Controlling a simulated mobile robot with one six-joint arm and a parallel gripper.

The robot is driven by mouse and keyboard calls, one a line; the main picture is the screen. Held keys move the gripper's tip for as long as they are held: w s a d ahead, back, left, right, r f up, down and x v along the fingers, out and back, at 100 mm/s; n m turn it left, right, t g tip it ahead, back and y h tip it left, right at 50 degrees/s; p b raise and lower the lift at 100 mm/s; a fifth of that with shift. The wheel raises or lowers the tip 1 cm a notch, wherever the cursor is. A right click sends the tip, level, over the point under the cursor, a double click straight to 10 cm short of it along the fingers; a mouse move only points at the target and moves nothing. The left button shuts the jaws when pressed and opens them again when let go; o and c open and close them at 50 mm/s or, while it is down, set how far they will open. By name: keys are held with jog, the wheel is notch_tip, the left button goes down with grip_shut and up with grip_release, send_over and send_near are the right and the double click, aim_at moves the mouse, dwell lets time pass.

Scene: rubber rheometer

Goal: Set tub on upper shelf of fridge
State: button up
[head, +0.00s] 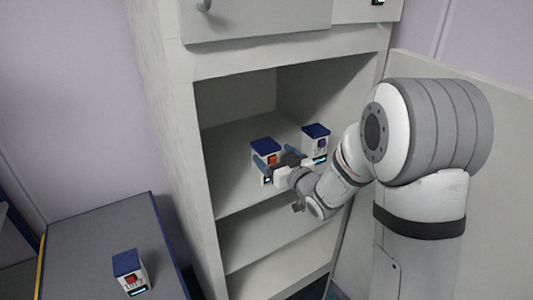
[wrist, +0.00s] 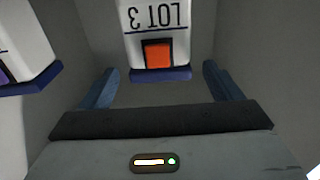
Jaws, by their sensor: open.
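A white tub (head: 265,148) with a blue lid and an orange square stands upright on the upper shelf (head: 232,185) of the open white fridge (head: 205,190). In the wrist view this tub (wrist: 158,30) appears upside down and reads LOT 3. My gripper (head: 272,160) is open in front of it. In the wrist view its blue fingers (wrist: 160,85) are spread to either side of the tub, with a gap on each side. A second blue-lidded tub (head: 315,142) with a purple mark stands to the right on the same shelf, partly showing in the wrist view (wrist: 25,50).
A third blue-lidded tub (head: 130,272) stands on a grey table (head: 80,245) at the lower left. A lower shelf (head: 265,235) of the fridge looks empty where visible. The fridge's side wall and the panel above bound the opening.

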jog(key=s+d+f+m+g+h+b, duration=0.1)
jog(key=s+d+m+g+h, duration=0.35)
jog(key=s+d+h, duration=0.8)
jog(key=s+d+m+g+y, duration=0.1)
jog(key=s+g, duration=0.2)
jog(key=s, duration=0.6)
jog(key=s+d+f+m+g+y, duration=0.1)
jog(key=s+g, duration=0.3)
jog(key=s, duration=0.6)
jog(key=shift+d, duration=0.75)
jog(key=shift+s+y, duration=0.1)
jog(key=shift+y, duration=0.15)
jog(key=shift+c, duration=0.4)
